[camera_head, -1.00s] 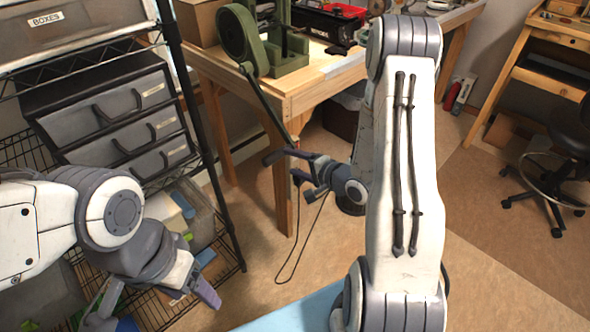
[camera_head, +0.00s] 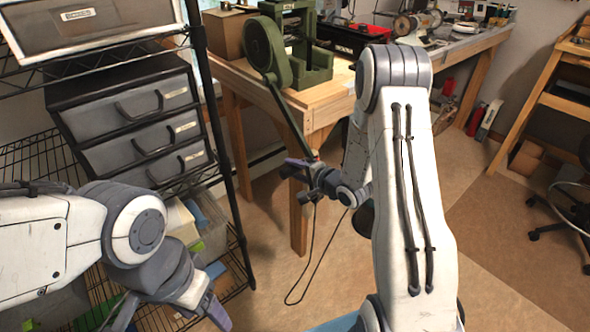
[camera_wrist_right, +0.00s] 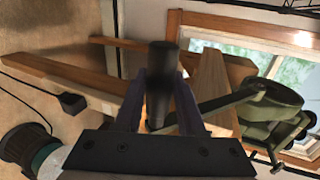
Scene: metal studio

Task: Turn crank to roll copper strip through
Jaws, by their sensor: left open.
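The green rolling mill (camera_head: 268,50) stands on the wooden bench, and its dark crank arm (camera_head: 290,112) hangs down past the bench's front corner. My right gripper (camera_head: 299,180) is at the crank's lower end. In the right wrist view the black crank handle (camera_wrist_right: 161,85) stands between the purple fingers of my right gripper (camera_wrist_right: 161,95), which look open around it with narrow gaps. Contact cannot be told. My left gripper (camera_head: 170,314) is open and empty at the lower left, partly cut off by the frame. I cannot make out a copper strip.
A wire shelf (camera_head: 215,130) with grey drawers (camera_head: 150,140) stands at the left, close to my left arm. Open floor (camera_head: 490,235) lies at the right.

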